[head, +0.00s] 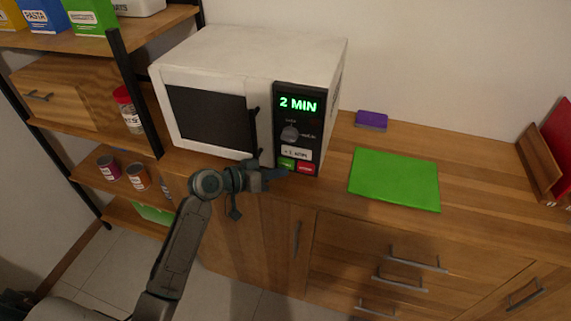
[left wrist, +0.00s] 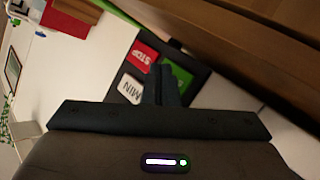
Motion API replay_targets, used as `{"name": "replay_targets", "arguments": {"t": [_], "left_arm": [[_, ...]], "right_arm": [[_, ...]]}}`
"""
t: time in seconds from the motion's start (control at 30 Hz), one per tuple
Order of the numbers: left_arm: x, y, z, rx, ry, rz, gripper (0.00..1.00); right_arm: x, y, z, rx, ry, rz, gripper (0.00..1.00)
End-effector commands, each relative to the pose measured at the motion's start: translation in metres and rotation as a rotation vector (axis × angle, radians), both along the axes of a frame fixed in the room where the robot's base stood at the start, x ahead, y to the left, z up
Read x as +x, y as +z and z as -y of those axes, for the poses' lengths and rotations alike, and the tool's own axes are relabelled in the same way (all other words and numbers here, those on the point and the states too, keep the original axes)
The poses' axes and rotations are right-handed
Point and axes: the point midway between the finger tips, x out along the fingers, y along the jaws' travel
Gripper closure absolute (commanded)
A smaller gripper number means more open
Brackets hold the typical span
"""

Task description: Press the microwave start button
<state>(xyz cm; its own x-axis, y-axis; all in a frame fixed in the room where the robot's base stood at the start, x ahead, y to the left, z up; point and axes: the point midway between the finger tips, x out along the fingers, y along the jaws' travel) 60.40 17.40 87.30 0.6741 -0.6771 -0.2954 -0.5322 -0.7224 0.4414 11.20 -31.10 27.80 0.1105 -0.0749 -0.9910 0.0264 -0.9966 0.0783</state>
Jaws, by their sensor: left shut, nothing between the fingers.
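The white microwave (head: 245,50) stands on the wooden counter with its door shut, and its display (head: 298,104) reads "2 MIN". The green start button (head: 287,163) sits at the bottom of the panel, left of the red stop button (head: 306,168). My left gripper (head: 284,174) is shut and empty at the lower panel, close to the green button. In the left wrist view, the shut fingertips (left wrist: 162,70) overlap the edge of the green button (left wrist: 178,77), beside the red stop button (left wrist: 142,56). I cannot tell whether they touch it. My right gripper is not in view.
A green cutting board (head: 394,179) lies on the counter right of the microwave, with a purple box (head: 371,120) behind it. A shelf with boxes and jars stands at left. A wooden holder (head: 540,163) stands at far right. Counter between is clear.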

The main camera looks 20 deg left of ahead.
Motion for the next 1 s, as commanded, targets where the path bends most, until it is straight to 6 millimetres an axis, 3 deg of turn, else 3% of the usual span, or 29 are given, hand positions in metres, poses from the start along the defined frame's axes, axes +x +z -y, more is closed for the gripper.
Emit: {"name": "replay_targets", "arguments": {"t": [0.33,1.0], "left_arm": [[0.007,0.0,0.0,0.0,0.0,0.0,1.0],[0.013,0.002,0.0,-0.001,0.001,0.004,1.0]], "right_arm": [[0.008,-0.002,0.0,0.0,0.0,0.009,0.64],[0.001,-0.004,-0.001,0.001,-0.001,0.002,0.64]]}}
